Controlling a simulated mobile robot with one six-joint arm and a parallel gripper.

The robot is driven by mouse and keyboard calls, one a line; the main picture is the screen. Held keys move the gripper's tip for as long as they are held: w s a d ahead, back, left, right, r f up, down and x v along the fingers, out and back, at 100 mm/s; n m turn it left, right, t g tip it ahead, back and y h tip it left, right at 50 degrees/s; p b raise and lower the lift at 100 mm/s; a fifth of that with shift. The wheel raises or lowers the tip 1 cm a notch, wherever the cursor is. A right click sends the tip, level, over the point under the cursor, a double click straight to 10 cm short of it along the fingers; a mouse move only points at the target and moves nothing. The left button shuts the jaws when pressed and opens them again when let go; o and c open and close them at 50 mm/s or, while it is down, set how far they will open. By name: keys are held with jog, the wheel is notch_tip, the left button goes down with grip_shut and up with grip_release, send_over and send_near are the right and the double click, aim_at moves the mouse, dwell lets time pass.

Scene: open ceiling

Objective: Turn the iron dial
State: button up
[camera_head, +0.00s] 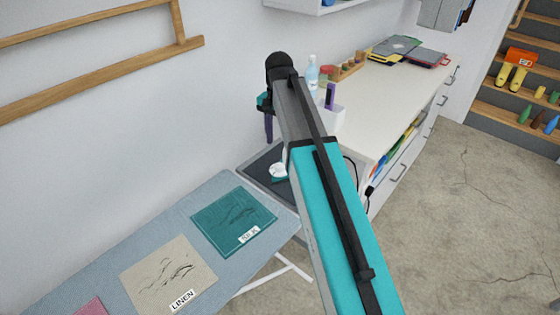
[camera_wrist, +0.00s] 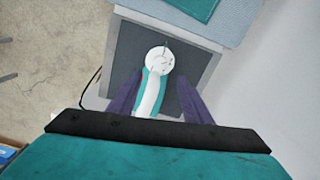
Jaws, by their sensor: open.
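In the wrist view the iron (camera_wrist: 151,92) shows as a white and teal body with a round white dial (camera_wrist: 160,60) at its far end. It rests on a dark grey pad. My gripper (camera_wrist: 156,88) is open, with one purple finger on each side of the iron and apart from it in the picture. I cannot tell its height above the iron. In the head view the gripper (camera_head: 268,128) hangs near the wall, and part of the white dial end (camera_head: 278,170) shows beside my arm. The rest of the iron is hidden behind my arm.
The dark pad (camera_wrist: 125,62) lies beside the ironing board (camera_head: 110,262), which holds teal and linen cloth squares. A white counter (camera_head: 385,95) with a bottle (camera_head: 312,72) and small items stands behind my arm. The wall is close on the left.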

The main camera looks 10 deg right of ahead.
aim_at(279, 165)
jog(key=shift+f+p, duration=1)
jog(key=shift+f, duration=4.1)
jog(key=c, duration=1.1)
